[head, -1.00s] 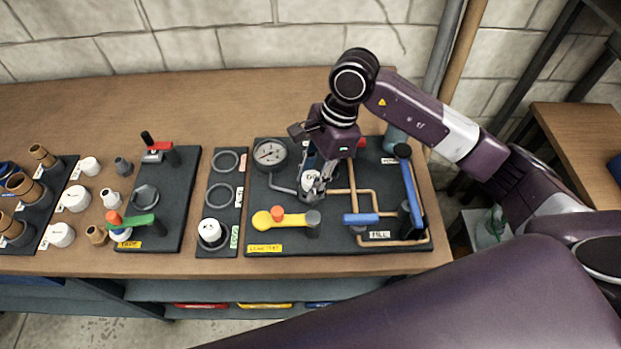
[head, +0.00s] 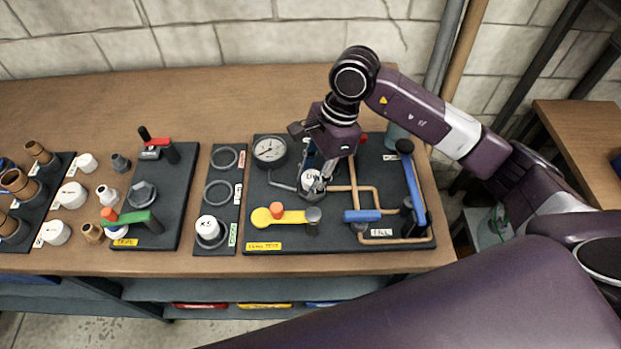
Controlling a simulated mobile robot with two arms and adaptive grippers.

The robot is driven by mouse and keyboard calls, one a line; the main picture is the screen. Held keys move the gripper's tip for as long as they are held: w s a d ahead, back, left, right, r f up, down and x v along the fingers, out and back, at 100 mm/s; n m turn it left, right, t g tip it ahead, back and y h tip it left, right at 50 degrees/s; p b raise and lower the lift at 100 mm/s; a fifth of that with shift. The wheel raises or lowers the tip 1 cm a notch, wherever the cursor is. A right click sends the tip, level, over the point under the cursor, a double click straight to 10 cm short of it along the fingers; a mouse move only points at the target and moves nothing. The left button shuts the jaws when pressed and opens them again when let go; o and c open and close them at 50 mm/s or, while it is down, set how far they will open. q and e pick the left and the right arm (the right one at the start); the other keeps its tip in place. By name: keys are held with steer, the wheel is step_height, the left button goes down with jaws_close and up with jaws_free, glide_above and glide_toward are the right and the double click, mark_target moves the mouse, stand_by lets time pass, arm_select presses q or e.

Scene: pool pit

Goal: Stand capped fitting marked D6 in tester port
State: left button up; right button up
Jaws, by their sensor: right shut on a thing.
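My right gripper (head: 317,184) is shut on a white capped fitting (head: 309,180) at the tester board (head: 282,239). The cap carries dark marking that I cannot read fully. The fitting looks upright, low over the board's port area, just right of the round gauge (head: 269,149). The fingers hide part of it and the port beneath, so I cannot tell whether it is seated. My left gripper is not in view.
The board has a yellow lever (head: 277,216), blue handles (head: 362,216) and copper pipes. A narrow ring tray (head: 226,193) holds another white-capped fitting (head: 208,228). Further left are a dark board with a green handle (head: 128,218) and several loose fittings. The bench behind is clear.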

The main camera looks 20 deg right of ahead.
stand_by(0.3)
steer(key=o, duration=1.2)
steer(key=shift+o, duration=0.9)
steer(key=shift+o, duration=1.3)
steer(key=shift+r, duration=0.15)
steer(key=shift+r+p, duration=1.8)
steer(key=shift+r, duration=2.1)
